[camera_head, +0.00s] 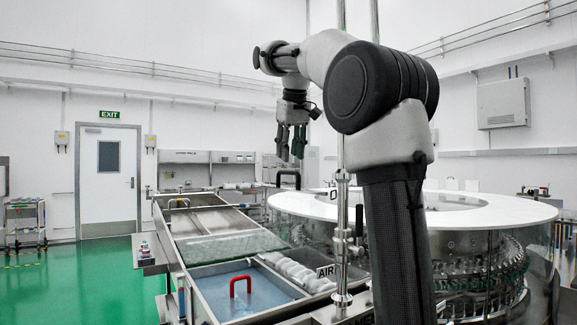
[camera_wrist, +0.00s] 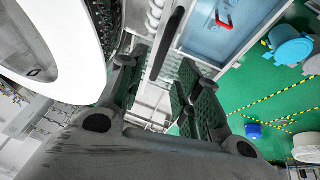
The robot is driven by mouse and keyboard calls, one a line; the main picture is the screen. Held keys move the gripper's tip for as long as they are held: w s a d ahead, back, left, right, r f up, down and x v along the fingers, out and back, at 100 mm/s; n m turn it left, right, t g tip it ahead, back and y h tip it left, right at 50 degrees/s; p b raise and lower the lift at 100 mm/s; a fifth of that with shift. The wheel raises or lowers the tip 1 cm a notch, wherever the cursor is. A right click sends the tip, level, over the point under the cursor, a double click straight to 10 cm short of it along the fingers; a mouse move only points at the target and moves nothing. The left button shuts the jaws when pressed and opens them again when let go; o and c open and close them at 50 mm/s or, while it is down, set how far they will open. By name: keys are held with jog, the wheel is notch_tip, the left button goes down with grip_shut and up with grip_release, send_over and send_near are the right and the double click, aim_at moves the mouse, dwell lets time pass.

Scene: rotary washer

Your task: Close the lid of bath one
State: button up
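An open steel bath (camera_head: 200,272) with blue liquid is at the front of the long washer in the head view. A red handle (camera_head: 240,284) stands in it; bath and handle also show at the top of the wrist view (camera_wrist: 223,20). A clear glass-like panel (camera_head: 225,247), perhaps a lid, lies across the washer behind the blue bath. I cannot tell which bath is number one. A black handle (camera_head: 288,178) stands behind the panel's right end. My gripper (camera_head: 291,150) points down above it, open and empty, fingers apart in the wrist view (camera_wrist: 158,88).
A round machine with a white ring top (camera_head: 500,208) fills the right side. White bottles (camera_head: 290,272) and an AIR sign (camera_head: 326,271) lie between it and the bath. Vertical steel posts (camera_head: 342,240) stand near my arm.

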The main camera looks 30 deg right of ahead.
jog(key=shift+x, duration=2.4)
grip_shut()
